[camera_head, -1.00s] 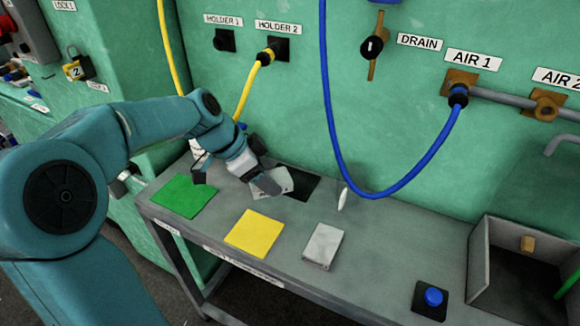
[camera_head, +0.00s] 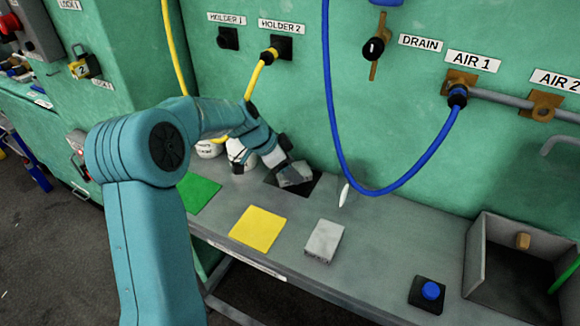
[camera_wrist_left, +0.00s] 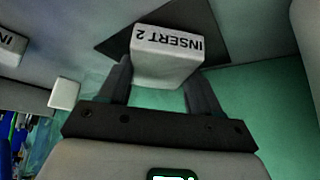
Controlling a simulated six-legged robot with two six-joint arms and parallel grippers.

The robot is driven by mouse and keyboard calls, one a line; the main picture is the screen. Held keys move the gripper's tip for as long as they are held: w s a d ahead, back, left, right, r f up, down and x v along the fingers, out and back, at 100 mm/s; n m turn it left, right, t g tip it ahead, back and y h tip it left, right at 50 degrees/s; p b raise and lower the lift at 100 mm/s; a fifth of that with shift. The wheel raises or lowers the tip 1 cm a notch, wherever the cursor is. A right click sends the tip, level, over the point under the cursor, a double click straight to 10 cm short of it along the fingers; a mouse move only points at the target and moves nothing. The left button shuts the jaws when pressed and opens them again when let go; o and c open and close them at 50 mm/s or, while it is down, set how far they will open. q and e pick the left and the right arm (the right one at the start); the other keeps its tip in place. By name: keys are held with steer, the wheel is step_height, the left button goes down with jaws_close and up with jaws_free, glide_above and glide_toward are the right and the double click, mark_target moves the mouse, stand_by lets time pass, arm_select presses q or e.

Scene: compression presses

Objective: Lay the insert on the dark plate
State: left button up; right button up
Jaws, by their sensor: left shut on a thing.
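My left gripper (camera_head: 285,160) is shut on a pale grey block, the insert (camera_head: 297,174), at the back of the bench. In the left wrist view the insert (camera_wrist_left: 168,55) reads "INSERT 2" and sits between the two fingers (camera_wrist_left: 160,85). The dark plate (camera_head: 311,190) lies flat on the bench, and the insert is over it in the head view. In the left wrist view the dark plate (camera_wrist_left: 213,45) shows on both sides of the insert. Whether the insert touches it, I cannot tell. My right gripper is not in view.
A green plate (camera_head: 200,192), a yellow plate (camera_head: 258,230) and another grey block (camera_head: 323,240) are on the bench. A small white upright piece (camera_head: 345,194) stands right of the dark plate. A blue hose (camera_head: 335,130) hangs close behind. A blue button (camera_head: 431,291) is front right.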

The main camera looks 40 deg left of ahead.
arm_select(q)
steer(key=o, duration=0.9)
steer(key=shift+f, duration=0.1)
steer(key=o, duration=0.5)
steer(key=shift+c, duration=0.2)
steer(key=shift+r, duration=0.25)
steer(key=v, duration=1.2)
